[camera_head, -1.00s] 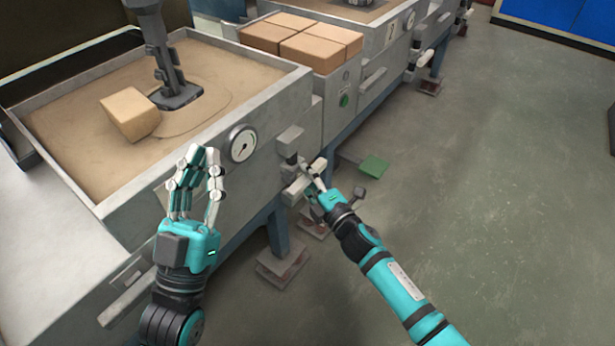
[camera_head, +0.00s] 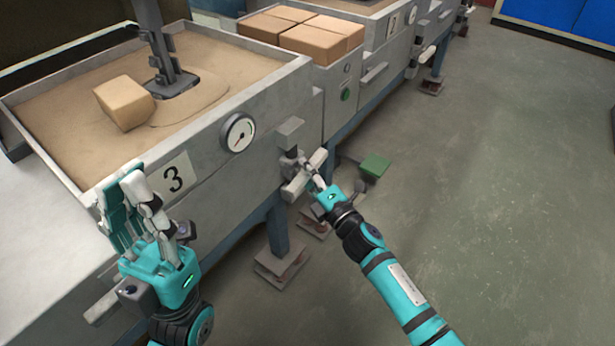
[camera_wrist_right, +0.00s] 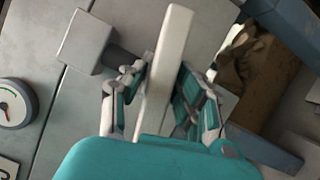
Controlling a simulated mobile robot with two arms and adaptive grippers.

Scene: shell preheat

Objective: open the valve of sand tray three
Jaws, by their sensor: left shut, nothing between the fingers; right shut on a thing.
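Sand tray three (camera_head: 215,140) is a grey metal trough of sand with a "3" plate (camera_head: 173,180) and a round gauge (camera_head: 238,133) on its front wall. The valve handle (camera_head: 294,188), a pale grey bar, sticks out at the right end of this wall, below a grey block (camera_head: 290,134). My right gripper (camera_head: 317,181) is shut on the valve handle. In the right wrist view the bar (camera_wrist_right: 170,50) runs between its fingers. My left gripper (camera_head: 137,195) is shut and empty, in front of the tray's left part, apart from the valve.
A tan block (camera_head: 124,103) lies on the sand beside a dark upright fixture (camera_head: 160,50). Several tan blocks (camera_head: 318,40) sit on the cabinet to the right. A green pedal (camera_head: 376,166) is near the floor. The floor (camera_head: 480,190) at right is clear.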

